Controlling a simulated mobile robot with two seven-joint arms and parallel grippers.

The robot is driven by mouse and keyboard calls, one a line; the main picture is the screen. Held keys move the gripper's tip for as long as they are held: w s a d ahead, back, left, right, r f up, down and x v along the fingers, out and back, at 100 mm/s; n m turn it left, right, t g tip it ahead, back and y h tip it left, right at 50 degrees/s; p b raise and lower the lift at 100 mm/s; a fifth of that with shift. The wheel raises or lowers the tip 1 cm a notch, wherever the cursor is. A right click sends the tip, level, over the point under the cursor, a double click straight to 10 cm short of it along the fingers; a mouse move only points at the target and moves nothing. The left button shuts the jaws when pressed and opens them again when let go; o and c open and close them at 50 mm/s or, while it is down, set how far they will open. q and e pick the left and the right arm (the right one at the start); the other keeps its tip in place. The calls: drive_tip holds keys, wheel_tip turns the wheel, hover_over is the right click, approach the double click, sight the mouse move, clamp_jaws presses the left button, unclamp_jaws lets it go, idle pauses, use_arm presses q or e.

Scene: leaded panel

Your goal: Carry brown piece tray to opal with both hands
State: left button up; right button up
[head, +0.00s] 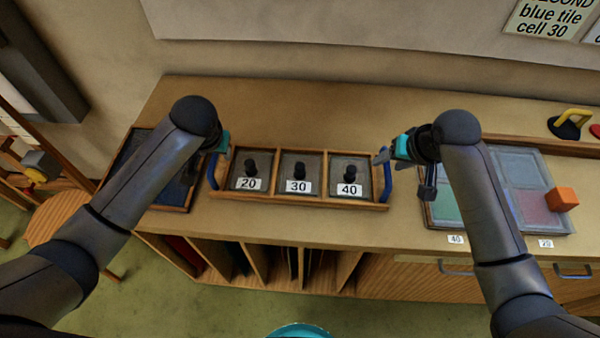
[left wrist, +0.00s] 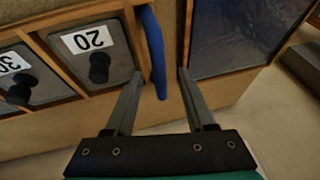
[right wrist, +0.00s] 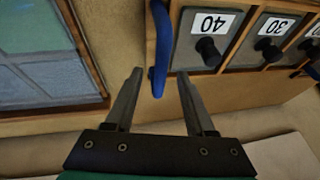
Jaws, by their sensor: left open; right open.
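The brown piece tray (head: 320,202) stands on the bench in the head view, with three cells labelled 20, 30 and 40. Each cell holds a grey piece with a black knob. A blue handle is on each end of the tray. My left gripper (head: 217,160) is open at the left handle (left wrist: 154,55), which shows between and beyond its fingertips in the left wrist view. My right gripper (head: 388,172) is open at the right handle (right wrist: 159,50), which lies between its fingertips in the right wrist view. Contact cannot be told. I cannot identify the opal for sure.
A framed leaded panel (head: 500,168) with pale, green and pink panes lies to the right, partly behind my right arm. An orange block (head: 562,198) sits on its edge. A dark blue tray (head: 172,194) is left of the brown tray. Bench behind the tray is clear.

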use_arm(q)
drive_tip(key=shift+x, duration=1.1)
use_arm(e)
drive_tip(key=shift+x, duration=1.1)
use_arm(q)
clamp_jaws()
use_arm(e)
clamp_jaws()
use_arm(q)
drive_tip(key=shift+w+r, duration=0.15)
drive_tip(key=shift+r, duration=0.05)
use_arm(e)
drive_tip(key=shift+w+r, duration=0.15)
drive_tip(key=shift+r, duration=0.05)
